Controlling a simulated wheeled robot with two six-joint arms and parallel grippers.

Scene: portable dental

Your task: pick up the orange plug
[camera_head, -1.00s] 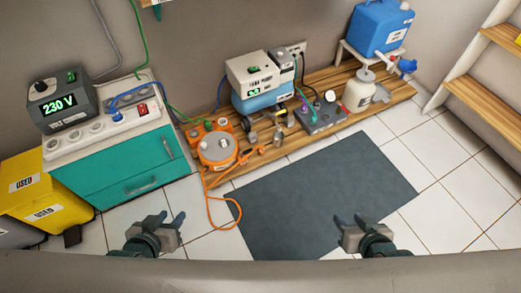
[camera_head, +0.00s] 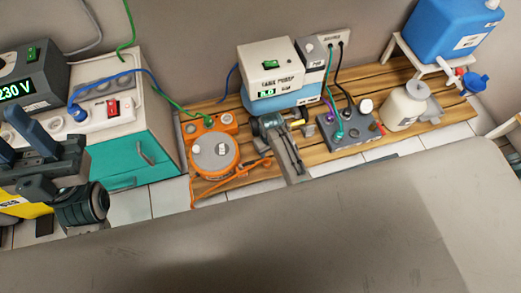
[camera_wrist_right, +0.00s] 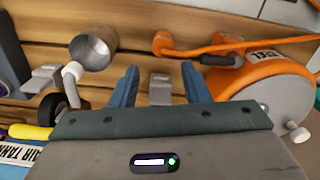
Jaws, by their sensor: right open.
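The orange plug (camera_wrist_right: 163,44) lies on the wooden bench at the end of its orange cord, beside the orange cable reel (camera_wrist_right: 270,85). In the head view the reel (camera_head: 215,157) stands at the bench's left end, with the plug (camera_head: 266,161) to its right. My right gripper (camera_head: 268,140) is over the bench between the reel and the tank pump, partly hidden by its own arm. In the right wrist view its fingers (camera_wrist_right: 160,85) are apart and empty, short of the plug. My left gripper (camera_head: 27,132) is open and empty at the far left.
The tank pump (camera_head: 270,75) stands behind, a grey box (camera_head: 345,130) and white bottle (camera_head: 405,107) to the right.

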